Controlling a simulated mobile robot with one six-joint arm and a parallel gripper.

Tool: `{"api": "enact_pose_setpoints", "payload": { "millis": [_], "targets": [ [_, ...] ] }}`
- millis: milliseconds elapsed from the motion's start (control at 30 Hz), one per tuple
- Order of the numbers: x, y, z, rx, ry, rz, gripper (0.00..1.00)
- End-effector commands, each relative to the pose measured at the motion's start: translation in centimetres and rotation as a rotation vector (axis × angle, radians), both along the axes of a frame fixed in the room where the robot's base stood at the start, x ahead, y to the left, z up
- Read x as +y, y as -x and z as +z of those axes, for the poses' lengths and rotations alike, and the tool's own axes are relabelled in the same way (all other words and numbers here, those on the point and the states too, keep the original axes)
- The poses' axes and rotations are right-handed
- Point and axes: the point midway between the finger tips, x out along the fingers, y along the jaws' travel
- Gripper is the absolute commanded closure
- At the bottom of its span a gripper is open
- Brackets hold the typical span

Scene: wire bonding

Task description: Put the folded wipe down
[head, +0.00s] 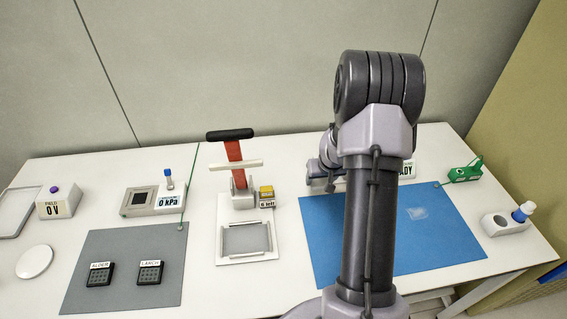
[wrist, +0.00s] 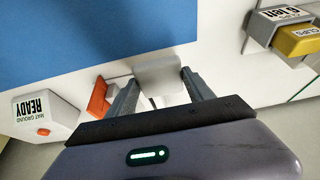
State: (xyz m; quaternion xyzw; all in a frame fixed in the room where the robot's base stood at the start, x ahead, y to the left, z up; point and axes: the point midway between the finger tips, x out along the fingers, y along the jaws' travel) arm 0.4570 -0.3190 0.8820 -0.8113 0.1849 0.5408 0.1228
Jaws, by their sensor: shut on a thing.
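My gripper (wrist: 158,84) is shut on a pale grey, flat piece with rounded corners, the folded wipe (wrist: 158,70), which shows between the fingertips in the wrist view. The wipe is by the edge of the blue mat (wrist: 90,35); I cannot tell whether it touches the surface. In the head view my arm stands in front of the blue mat (head: 325,232) and hides most of the gripper and the wipe.
A pale translucent patch (head: 417,213) lies on the mat. The mat-ground box (wrist: 45,117) reads READY, with an orange piece (wrist: 98,98) near it. A yellow clips box (wrist: 297,40) is at upper right. A bottle (head: 522,212) and a green device (head: 465,172) stand right of the mat.

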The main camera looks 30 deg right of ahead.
Motion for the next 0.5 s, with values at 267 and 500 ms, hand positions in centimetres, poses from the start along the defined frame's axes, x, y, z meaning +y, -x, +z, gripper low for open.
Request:
{"api": "enact_pose_setpoints", "payload": {
  "millis": [267,500],
  "targets": [
    [1.9,-6.2,0.1,0.0,0.0,0.007,0.77],
    [3.5,-11.9,-1.2,-0.001,0.0,0.006,0.77]
  ]
}}
